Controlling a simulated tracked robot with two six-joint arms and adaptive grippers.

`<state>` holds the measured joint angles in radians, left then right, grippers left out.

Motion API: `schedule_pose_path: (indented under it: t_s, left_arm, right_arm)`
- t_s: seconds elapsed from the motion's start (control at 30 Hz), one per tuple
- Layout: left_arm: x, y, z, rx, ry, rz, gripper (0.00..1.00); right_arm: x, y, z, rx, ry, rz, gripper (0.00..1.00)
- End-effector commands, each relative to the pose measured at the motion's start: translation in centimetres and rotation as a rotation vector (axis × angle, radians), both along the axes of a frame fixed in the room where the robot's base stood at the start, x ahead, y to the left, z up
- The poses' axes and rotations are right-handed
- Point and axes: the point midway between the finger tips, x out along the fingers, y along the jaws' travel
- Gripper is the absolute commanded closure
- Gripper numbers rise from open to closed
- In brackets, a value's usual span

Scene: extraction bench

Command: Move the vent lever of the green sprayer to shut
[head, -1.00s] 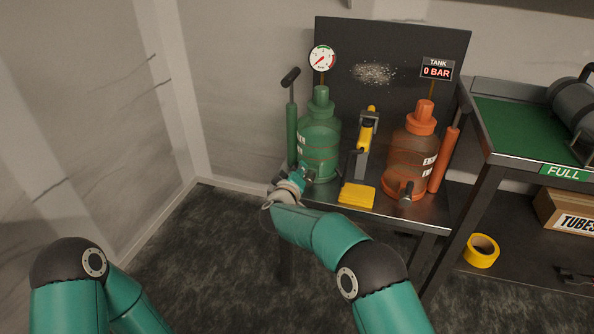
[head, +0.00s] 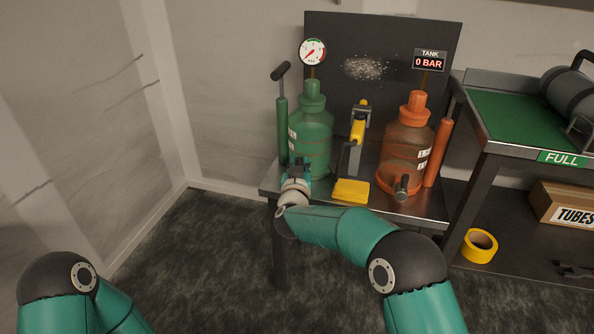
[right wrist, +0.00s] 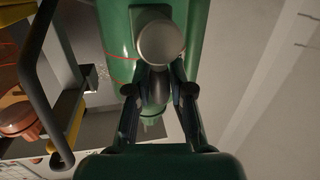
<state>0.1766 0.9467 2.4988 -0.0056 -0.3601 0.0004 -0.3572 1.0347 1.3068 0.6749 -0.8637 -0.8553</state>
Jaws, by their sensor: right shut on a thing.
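The green sprayer (head: 312,133) stands upright at the left of the metal bench, with a round dial gauge (head: 312,51) above it. My right gripper (head: 298,165) is at the lower front of the sprayer and hides the vent lever in the head view. In the right wrist view, the vent lever (right wrist: 158,88) is a dark bar running from a round grey hub (right wrist: 160,42) on the green tank (right wrist: 193,55). The right gripper (right wrist: 159,92) is shut on this bar. The lever's exact setting cannot be read. My left gripper is outside the picture.
An orange sprayer (head: 405,147) stands at the bench's right, with a yellow-handled tool (head: 357,128) and a yellow pad (head: 351,191) between. A display (head: 430,61) reads 0 BAR. A green-topped shelf (head: 520,123) stands further right. The floor at left is clear.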

Motion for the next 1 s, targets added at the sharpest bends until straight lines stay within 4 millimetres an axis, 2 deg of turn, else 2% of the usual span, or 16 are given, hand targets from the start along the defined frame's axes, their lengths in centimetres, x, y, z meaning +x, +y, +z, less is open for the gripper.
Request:
schedule_pose_path:
  t_s: [0.03,0.63,0.67,0.8,1.0]
  left_arm:
    - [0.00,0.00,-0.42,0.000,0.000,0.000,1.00]
    - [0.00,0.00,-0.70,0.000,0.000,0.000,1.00]
    - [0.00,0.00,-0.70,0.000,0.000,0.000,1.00]
    - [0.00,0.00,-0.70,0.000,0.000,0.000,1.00]
    - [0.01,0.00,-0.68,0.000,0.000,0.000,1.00]
  right_arm:
    - [-0.18,0.12,-0.80,0.015,0.007,0.004,1.00]
    - [-0.22,-0.06,-0.66,0.057,-0.005,0.003,1.00]
    - [-0.22,-0.06,-0.66,0.057,-0.005,0.003,0.74]
    - [-0.18,-0.12,-0.47,0.057,-0.009,0.002,0.53]
    - [-0.14,-0.20,-0.27,0.056,-0.013,0.001,0.53]
